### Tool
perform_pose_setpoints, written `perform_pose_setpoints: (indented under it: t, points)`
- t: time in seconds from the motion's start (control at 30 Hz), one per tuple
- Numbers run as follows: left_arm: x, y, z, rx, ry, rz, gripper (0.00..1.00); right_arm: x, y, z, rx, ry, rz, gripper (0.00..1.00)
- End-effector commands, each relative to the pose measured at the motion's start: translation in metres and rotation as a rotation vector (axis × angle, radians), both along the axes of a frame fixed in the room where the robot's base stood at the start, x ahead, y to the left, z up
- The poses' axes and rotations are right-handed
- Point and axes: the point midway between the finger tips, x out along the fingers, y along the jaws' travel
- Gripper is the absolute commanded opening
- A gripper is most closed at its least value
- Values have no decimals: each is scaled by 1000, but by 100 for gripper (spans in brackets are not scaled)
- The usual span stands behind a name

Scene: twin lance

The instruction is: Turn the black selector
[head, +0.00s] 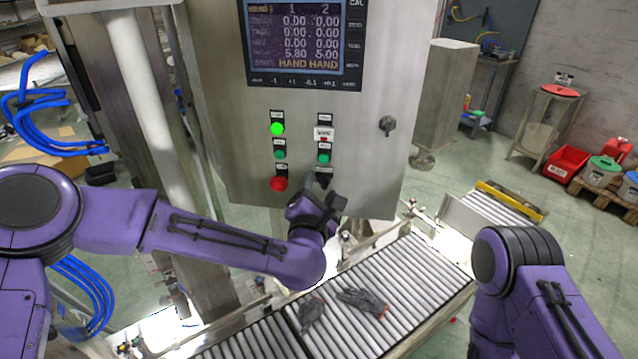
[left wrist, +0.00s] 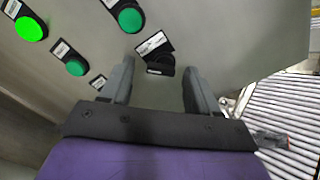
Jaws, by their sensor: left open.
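The black selector (left wrist: 161,64) is on the grey control panel, below a green button and beside a small label. In the left wrist view it lies just past the fingertips, roughly in line with the gap between them. In the head view the selector (head: 323,177) is at the panel's lower edge, partly hidden by my gripper. My left gripper (head: 318,194) is open and empty, just below the selector; its two fingers also show in the left wrist view (left wrist: 158,78). I cannot tell whether a finger touches the panel. My right gripper is outside the view.
Near the selector are a lit green button (head: 278,129), a red button (head: 278,184) and a dark green button (head: 324,157). A black cabinet knob (head: 388,125) sits to the right. Below runs a roller conveyor (head: 420,265) with dark gloves (head: 362,300) on it.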

Motion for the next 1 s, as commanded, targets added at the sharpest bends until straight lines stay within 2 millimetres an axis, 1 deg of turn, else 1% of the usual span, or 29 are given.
perform_pose_setpoints:
  t: [0.1, 0.27, 0.3, 0.37, 0.4, 0.43, 0.77, 1.0]
  points:
    - [3, -1, -1, 1, 1, -1, 61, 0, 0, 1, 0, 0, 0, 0]
    - [3, -1, -1, 1, 1, -2, 61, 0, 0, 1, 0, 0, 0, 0]
    - [3, -1, -1, 1, 1, -2, 48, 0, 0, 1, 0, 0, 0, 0]
    - [3, -1, -1, 1, 0, -1, 28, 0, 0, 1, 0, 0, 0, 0]
    - [3, -1, -1, 1, 1, -2, 15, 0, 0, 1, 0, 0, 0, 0]
    - [3, -1, -1, 1, 1, -1, 5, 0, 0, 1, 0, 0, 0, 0]
    - [2, -1, -1, 33, -5, -3, 5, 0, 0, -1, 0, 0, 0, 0]
    - [2, -2, -2, 160, -26, -3, 5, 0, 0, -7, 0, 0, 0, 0]
